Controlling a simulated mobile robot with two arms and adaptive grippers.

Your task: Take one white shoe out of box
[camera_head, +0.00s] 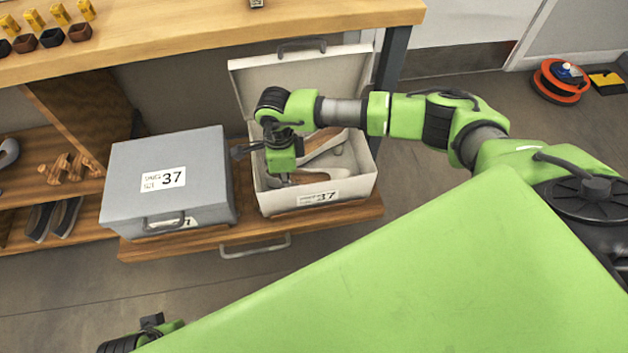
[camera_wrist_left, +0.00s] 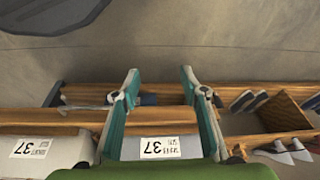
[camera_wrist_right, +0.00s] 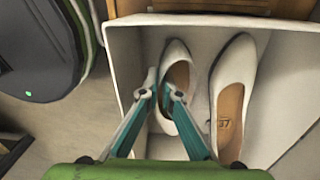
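An open white box (camera_head: 362,187) labelled 37 stands on a pulled-out wooden shelf, its lid (camera_head: 250,85) raised at the back. Two white shoes with tan insides lie in it; in the right wrist view one shoe (camera_wrist_right: 178,52) is on the left and the other shoe (camera_wrist_right: 248,72) on the right. My right gripper (camera_wrist_right: 159,80) reaches down into the box. Its fingers are close together on the near-left side wall of the left shoe, one outside and one inside. My left gripper (camera_wrist_left: 159,72) is open and empty, away from the box.
A closed grey box (camera_head: 125,165), also labelled 37, stands left of the white box. A wooden tabletop (camera_head: 200,30) runs above and behind. Dark shoes (camera_head: 52,217) sit on a low rack at left. An orange reel (camera_head: 560,80) lies on the floor at far right.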

